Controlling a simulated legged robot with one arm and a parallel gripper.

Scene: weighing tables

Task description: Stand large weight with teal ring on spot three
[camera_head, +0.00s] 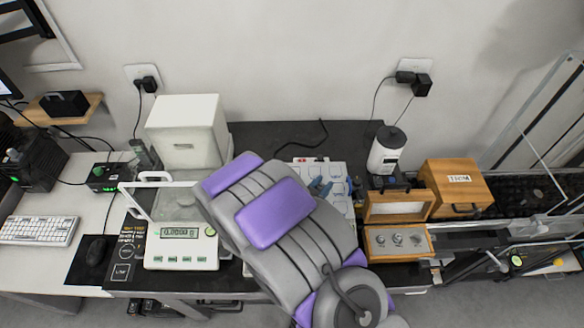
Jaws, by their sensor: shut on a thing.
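My own grey and purple arm crosses the middle of the view and hides much of the bench under it. I cannot make out the large weight with a teal ring. A pale board (337,172) with several small marks shows partly past the arm's right side. A small blue-grey shape lies over it, too unclear to name. I cannot tell which mark is spot three. An open wooden case (375,255) on the right holds several small metal weights (398,240).
A balance (181,256) with a lit display stands left of my arm, a white box (186,130) behind it. A white device (386,152) and a closed wooden box (457,184) stand right. A keyboard (38,231) lies far left.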

